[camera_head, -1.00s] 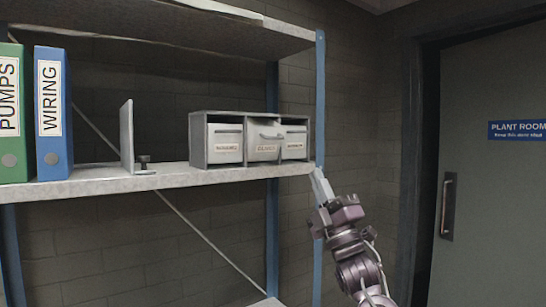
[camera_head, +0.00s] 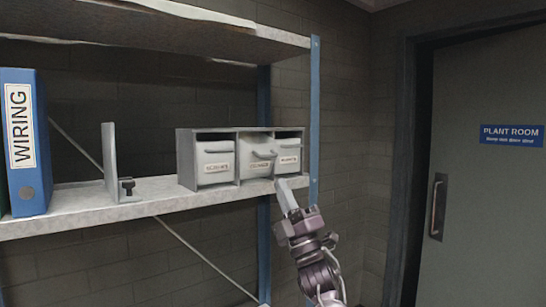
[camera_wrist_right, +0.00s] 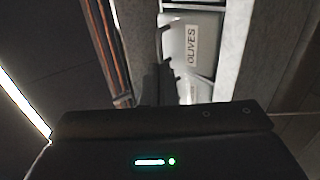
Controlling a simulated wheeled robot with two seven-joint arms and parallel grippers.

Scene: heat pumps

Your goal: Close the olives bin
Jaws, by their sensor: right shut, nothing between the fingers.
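My left gripper is out of view.
The shelf (camera_head: 160,203) has a blue upright post (camera_head: 315,120) at its right end. A metal bookend (camera_head: 110,160) and a blue WIRING binder (camera_head: 24,150) stand left of the cabinet. A grey door (camera_head: 490,200) is at right.

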